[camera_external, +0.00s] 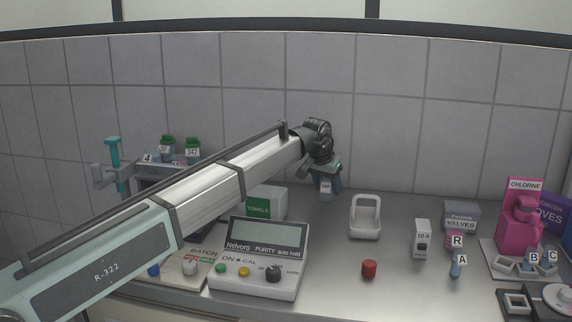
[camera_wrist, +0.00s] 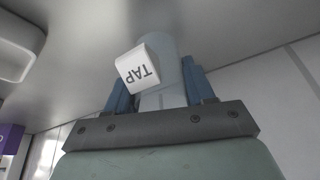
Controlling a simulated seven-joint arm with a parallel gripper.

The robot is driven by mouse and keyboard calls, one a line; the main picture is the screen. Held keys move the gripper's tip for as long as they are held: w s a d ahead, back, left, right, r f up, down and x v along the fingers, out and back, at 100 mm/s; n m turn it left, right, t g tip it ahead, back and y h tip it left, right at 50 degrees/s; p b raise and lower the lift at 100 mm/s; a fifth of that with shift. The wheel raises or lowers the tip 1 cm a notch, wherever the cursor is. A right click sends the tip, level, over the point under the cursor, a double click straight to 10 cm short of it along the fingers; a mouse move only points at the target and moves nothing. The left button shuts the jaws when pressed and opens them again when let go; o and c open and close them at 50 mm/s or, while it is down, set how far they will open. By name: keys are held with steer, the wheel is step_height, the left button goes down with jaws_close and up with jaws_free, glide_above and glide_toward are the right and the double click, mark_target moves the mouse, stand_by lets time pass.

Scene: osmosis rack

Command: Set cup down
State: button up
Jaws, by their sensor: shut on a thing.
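The cup (camera_external: 326,193) is a small pale cup with a white TAP label, near the back middle of the counter. In the wrist view the cup (camera_wrist: 172,96) sits between two blue fingers, its label reading upside down. My gripper (camera_external: 331,181) is shut on the cup; its fingers also flank it in the wrist view (camera_wrist: 158,90). I cannot tell whether the cup's base touches the counter. The gripper hides part of the cup.
A white open holder (camera_external: 365,232) stands right of the cup. The purity meter (camera_external: 258,270) and a towels box (camera_external: 266,202) stand left. A red cap (camera_external: 369,269) lies in front. The tiled wall (camera_external: 420,110) is behind. Bare counter (camera_external: 325,240) lies before the cup.

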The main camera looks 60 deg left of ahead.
steer(key=shift+f, duration=0.3)
steer(key=o, duration=1)
steer(key=v, duration=1.2)
steer(key=shift+r, duration=0.2)
